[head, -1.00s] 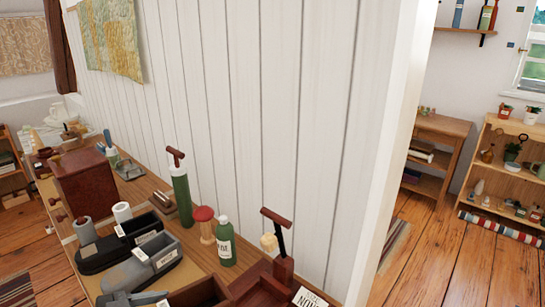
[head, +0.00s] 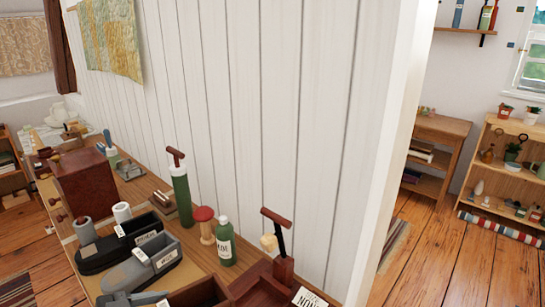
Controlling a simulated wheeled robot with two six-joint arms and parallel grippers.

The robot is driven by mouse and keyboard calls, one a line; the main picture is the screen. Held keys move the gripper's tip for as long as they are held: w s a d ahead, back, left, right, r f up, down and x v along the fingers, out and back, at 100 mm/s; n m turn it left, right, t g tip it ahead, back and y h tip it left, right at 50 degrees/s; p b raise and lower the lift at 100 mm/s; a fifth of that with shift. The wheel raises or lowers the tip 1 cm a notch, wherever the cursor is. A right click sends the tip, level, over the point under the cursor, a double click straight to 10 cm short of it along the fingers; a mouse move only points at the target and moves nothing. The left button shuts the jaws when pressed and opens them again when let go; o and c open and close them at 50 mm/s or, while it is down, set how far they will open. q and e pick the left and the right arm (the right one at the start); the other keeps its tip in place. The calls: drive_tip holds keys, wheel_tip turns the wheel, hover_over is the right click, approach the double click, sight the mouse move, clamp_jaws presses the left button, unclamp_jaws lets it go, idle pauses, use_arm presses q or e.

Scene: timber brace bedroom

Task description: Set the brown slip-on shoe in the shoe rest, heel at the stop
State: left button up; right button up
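I cannot make out a brown slip-on shoe in the head view. A black, shoe-shaped holder (head: 98,258) with a white label lies on the workbench at the lower left. A similar grey holder (head: 128,275) with a label lies beside it, nearer to me. I cannot tell whether either one is the shoe rest, and no heel stop can be told apart. Neither of my grippers can be made out in this view.
The crowded bench (head: 150,186) runs along a white plank wall. On it stand a dark red cabinet (head: 83,186), a green pump (head: 181,195), a green bottle (head: 224,245) and a brown box (head: 262,297). A grey object (head: 130,299) is cut off below. Open floor (head: 430,265) lies right.

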use_arm(q)
wheel_tip(320, 180, up, 8)
drive_tip(key=p, duration=0.4)
drive_tip(key=shift+f+p, duration=0.2)
drive_tip(key=shift+p, duration=0.2)
wheel_tip(320, 180, down, 8)
drive_tip(key=b, duration=0.5)
drive_tip(key=shift+r, duration=0.1)
drive_tip(key=w+a+n+t+y, duration=0.1)
drive_tip(key=w+a, duration=0.1)
drive_tip(key=w, duration=0.3)
drive_tip(key=w+a+f+n+t+y, duration=0.1)
drive_tip(key=w+a, duration=0.2)
drive_tip(key=w, duration=0.3)
drive_tip(key=w+a+n+t, duration=0.1)
drive_tip(key=w+a, duration=0.1)
drive_tip(key=w, duration=0.3)
drive_tip(key=shift+w+a+f+n+y, duration=0.2)
drive_tip(key=shift+w+a+n+y, duration=0.1)
drive_tip(key=shift+a+y, duration=0.1)
drive_tip(key=shift+d, duration=0.1)
wheel_tip(320, 180, down, 9)
drive_tip(key=shift+r+p, duration=0.15)
drive_tip(key=shift+p, duration=0.15)
drive_tip(key=shift+f, duration=0.45)
